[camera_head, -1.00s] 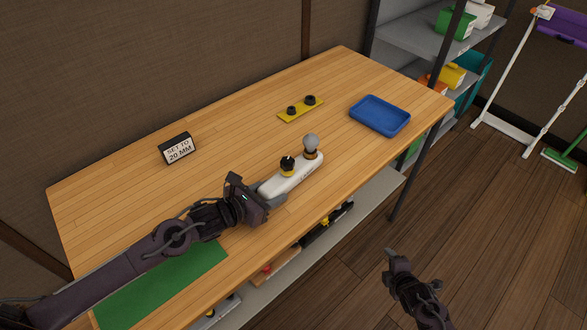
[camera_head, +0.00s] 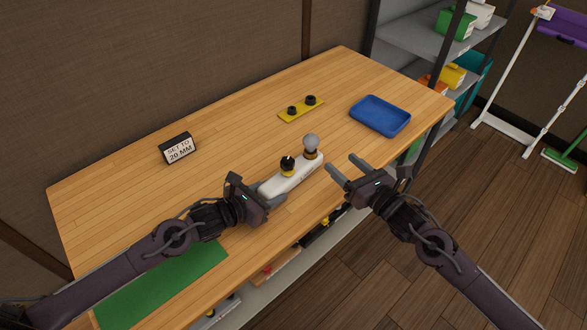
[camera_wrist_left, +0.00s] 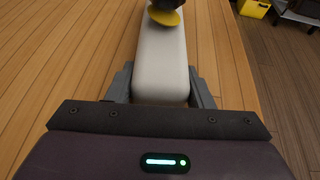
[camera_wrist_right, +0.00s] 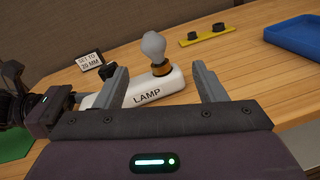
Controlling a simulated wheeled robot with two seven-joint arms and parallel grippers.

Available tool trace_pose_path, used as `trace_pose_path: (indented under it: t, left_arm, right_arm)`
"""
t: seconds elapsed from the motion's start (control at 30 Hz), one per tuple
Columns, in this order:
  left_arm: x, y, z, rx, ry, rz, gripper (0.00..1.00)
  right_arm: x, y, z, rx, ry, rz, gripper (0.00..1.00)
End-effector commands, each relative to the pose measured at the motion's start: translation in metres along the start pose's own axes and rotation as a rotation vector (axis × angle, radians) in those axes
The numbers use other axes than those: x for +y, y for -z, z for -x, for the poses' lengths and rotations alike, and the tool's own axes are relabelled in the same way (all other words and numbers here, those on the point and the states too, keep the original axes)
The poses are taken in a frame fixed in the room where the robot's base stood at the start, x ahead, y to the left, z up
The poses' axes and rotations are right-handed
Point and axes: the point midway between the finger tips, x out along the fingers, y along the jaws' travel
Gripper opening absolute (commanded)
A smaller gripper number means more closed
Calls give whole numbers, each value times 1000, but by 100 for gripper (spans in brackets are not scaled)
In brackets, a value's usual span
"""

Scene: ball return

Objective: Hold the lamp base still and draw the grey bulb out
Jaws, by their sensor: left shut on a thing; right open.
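The white lamp base (camera_head: 290,178) lies on the wooden table near its front edge; it also shows in the left wrist view (camera_wrist_left: 162,65) and, marked LAMP, in the right wrist view (camera_wrist_right: 150,90). The grey bulb (camera_head: 311,142) stands upright in a socket at the base's far right end, also seen in the right wrist view (camera_wrist_right: 153,47). A black knob (camera_head: 287,163) on a yellow disc sits beside it on the base. My left gripper (camera_head: 272,194) is shut on the base's near left end. My right gripper (camera_head: 347,169) is open and empty, right of the bulb and apart from it.
A yellow strip with two black sockets (camera_head: 301,109) lies behind the lamp. A blue tray (camera_head: 380,116) is at the right. A sign reading SET TO 20 MM (camera_head: 177,149) stands at the left. A green mat (camera_head: 160,287) lies at the front left.

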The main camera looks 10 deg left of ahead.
Motion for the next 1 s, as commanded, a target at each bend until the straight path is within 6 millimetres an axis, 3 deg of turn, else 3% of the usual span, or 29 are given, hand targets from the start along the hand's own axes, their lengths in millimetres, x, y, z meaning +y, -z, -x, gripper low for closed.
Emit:
trace_pose_path:
  t: [0.27,0.8,1.0]
  left_arm:
    - [0,0,0,0,0,0,18]
    - [0,0,0,0,0,0,18]
    - [0,0,0,1,0,0,18]
  right_arm:
    - [8,2,-15,-14,-38,-43,64]
    - [12,1,-94,-13,-37,-42,64]
    - [11,2,-113,-12,-36,-43,64]
